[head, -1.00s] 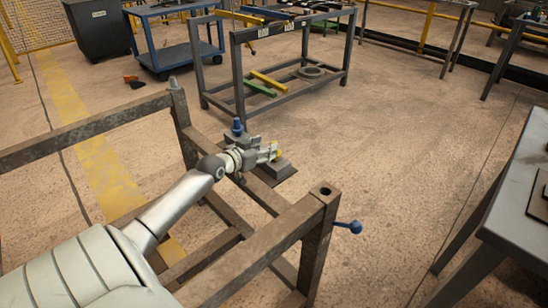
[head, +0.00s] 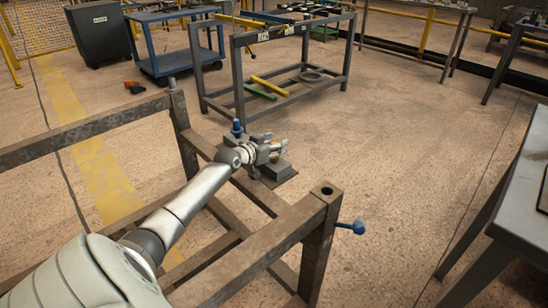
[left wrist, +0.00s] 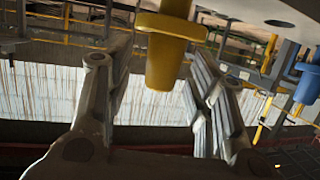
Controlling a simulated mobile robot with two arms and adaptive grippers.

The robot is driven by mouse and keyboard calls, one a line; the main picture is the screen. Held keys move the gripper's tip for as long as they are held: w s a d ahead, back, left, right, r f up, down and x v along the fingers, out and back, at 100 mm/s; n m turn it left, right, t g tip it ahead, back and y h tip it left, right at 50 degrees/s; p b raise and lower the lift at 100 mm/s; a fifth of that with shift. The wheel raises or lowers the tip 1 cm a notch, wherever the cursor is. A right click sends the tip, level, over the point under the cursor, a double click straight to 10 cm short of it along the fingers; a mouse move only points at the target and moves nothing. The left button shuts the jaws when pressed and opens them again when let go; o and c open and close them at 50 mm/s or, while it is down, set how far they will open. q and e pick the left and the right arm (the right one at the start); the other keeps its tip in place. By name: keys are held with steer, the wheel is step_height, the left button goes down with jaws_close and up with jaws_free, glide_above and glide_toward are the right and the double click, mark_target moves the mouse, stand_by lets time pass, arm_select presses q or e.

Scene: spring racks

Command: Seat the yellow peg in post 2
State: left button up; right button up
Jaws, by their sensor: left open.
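The yellow peg (left wrist: 172,45) shows in the left wrist view, with a wide collar and a narrower tapered end. It stands between the two spread fingers of my left gripper (left wrist: 158,85), which is open. I see gaps beside the peg's narrow end; contact farther up cannot be told. In the head view my left gripper (head: 281,150) is over the far side of the brown frame (head: 245,247), and hides most of the peg. The frame's near corner post (head: 326,191) has an open hole on top. No post numbers are readable. My right gripper is out of view.
A blue peg (head: 237,128) stands just left of my left gripper; a blue piece (left wrist: 308,84) shows at right in the wrist view. A blue-knobbed handle (head: 355,227) sticks out from the near post. A grey table (head: 510,215) stands at right. Floor between is clear.

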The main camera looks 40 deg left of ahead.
arm_select(q)
jaws_close()
steer(key=shift+r, duration=0.15)
stand_by(0.4)
